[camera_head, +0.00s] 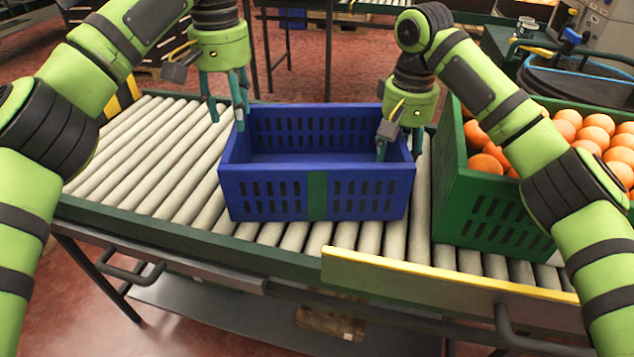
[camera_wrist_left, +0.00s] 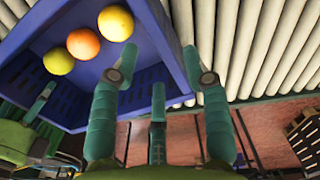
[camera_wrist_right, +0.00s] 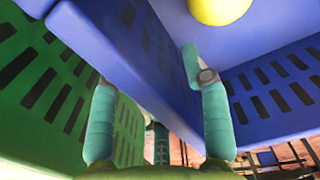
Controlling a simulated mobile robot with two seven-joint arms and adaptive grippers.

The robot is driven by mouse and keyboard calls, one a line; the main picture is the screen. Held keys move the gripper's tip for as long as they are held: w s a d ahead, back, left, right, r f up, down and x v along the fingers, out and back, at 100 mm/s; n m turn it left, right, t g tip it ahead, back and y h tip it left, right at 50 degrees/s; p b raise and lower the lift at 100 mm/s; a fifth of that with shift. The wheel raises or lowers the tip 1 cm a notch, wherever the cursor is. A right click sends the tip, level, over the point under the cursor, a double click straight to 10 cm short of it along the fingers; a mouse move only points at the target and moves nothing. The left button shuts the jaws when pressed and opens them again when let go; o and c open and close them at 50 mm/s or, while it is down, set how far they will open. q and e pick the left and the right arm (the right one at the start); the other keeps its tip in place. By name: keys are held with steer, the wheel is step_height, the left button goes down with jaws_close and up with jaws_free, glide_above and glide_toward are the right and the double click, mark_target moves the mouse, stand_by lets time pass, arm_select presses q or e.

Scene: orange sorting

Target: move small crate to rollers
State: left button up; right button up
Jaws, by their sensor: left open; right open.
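The small blue crate (camera_head: 262,195) sits upright on the rollers (camera_head: 165,150). The left wrist view shows two yellow fruits (camera_wrist_left: 116,23) and an orange one (camera_wrist_left: 83,43) inside the crate (camera_wrist_left: 165,45); its front wall hides them in the head view. My left gripper (camera_head: 228,112) is open at the crate's left wall, one finger inside and one outside over the rollers. My right gripper (camera_head: 400,148) is open astride the right wall; in the right wrist view one finger is inside the crate (camera_wrist_right: 145,60) and the other is outside, its tip hidden.
A green crate (camera_head: 490,215) full of oranges (camera_head: 566,130) stands close to the blue crate's right side. A yellow-topped guard rail (camera_head: 440,275) runs along the front right edge. Rollers on the left are free.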

arm_select(q)
step_height(320, 180, up, 3)
steer(key=shift+r, duration=0.1)
arm_select(e)
steer(key=shift+r, duration=0.25)
step_height(320, 180, up, 12)
steer(key=shift+f, duration=0.25)
